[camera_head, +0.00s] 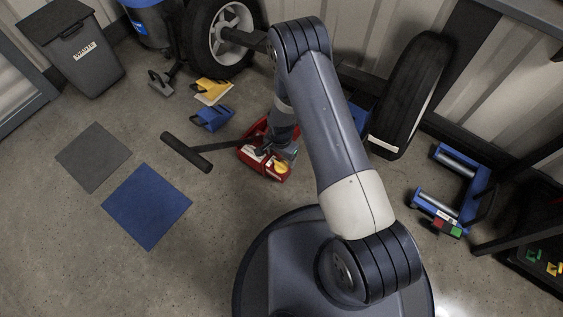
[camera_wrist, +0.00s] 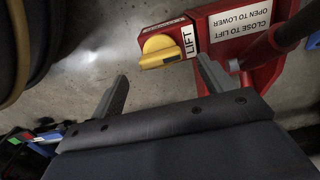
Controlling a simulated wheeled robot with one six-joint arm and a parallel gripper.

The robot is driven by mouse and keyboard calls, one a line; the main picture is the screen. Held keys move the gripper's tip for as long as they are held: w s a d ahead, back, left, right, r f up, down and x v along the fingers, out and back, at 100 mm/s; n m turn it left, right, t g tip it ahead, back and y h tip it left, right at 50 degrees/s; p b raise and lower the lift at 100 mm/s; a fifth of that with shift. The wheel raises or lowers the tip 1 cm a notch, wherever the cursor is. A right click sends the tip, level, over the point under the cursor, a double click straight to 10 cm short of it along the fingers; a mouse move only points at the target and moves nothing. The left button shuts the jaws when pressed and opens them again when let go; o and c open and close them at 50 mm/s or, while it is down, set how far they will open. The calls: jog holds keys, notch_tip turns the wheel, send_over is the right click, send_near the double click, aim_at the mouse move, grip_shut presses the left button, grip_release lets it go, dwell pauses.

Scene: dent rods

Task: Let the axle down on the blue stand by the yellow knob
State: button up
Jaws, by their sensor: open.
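The yellow knob (camera_wrist: 160,52) sits on the red jack (camera_wrist: 165,28) beside a LIFT label. Another label (camera_wrist: 240,22) reads CLOSE TO LIFT, OPEN TO LOWER. My gripper (camera_wrist: 163,80) is open and empty; the knob shows ahead of the gap between its fingers, with no visible grip on it. In the head view the red jack (camera_head: 250,157) lies under my arm's end, partly covered. The dark axle (camera_head: 240,38) runs from the left wheel's hub to behind my arm. A blue part (camera_head: 362,112) shows beside my arm; I cannot tell whether it is the blue stand.
The black jack handle (camera_head: 188,153) reaches left. Wheels stand left (camera_head: 215,38) and right (camera_head: 408,95). Yellow (camera_head: 212,90) and blue (camera_head: 213,118) blocks lie near the left wheel. A blue frame (camera_head: 455,190) is at right.

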aim_at(281, 162)
notch_tip(281, 162, down, 4)
jog(key=shift+f+b, duration=0.1)
jog(key=shift+b, duration=0.45)
jog(key=shift+c, duration=0.3)
jog(key=c, duration=0.9)
